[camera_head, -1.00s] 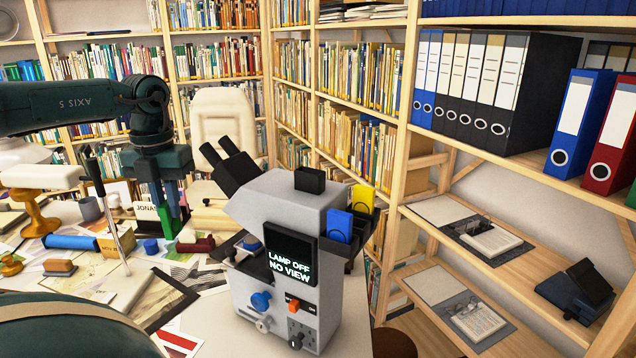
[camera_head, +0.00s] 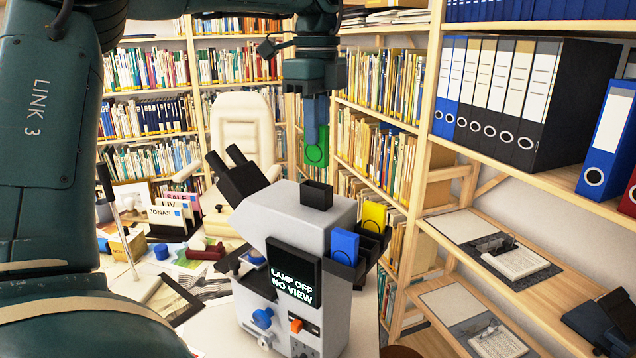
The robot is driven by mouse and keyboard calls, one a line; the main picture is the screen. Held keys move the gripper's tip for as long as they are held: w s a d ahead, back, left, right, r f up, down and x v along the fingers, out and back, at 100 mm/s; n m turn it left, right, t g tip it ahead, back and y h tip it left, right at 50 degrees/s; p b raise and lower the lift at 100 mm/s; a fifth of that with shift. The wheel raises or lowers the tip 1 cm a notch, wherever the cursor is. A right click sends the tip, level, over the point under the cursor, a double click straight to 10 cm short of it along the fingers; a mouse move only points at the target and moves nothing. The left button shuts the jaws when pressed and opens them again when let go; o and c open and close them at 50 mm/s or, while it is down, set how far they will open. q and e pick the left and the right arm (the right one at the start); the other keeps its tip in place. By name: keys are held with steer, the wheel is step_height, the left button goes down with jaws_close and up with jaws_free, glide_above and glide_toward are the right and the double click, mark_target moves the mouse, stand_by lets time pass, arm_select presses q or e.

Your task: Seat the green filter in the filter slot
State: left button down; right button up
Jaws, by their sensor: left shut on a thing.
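My left gripper (camera_head: 315,112) points down and is shut on the green filter (camera_head: 317,150), a flat tab with a round mark. The filter hangs upright in the air above the grey microscope-like device (camera_head: 305,222). Below it, on the device's top, is a black open-topped box (camera_head: 316,194), which looks like the filter slot. A gap shows between the filter and the box. The device's screen (camera_head: 292,273) reads "LAMP OFF NO VIEW". A blue filter (camera_head: 344,246) and a yellow filter (camera_head: 373,216) stand in a black rack on its right side. My right gripper is not in view.
Black eyepieces (camera_head: 236,174) rise at the device's left. An orange switch (camera_head: 296,326) and a blue knob (camera_head: 262,317) are on its front. Cards, prints and small items crowd the table to the left. Bookshelves stand behind, and a binder shelf (camera_head: 560,190) is close on the right.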

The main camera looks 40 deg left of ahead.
mark_target(316, 165)
arm_select(q)
step_height(316, 165, down, 7)
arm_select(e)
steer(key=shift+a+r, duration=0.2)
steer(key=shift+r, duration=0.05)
arm_select(q)
steer(key=shift+f, duration=0.2)
steer(key=c, duration=1.4)
jaws_free()
steer(key=shift+r, duration=0.1)
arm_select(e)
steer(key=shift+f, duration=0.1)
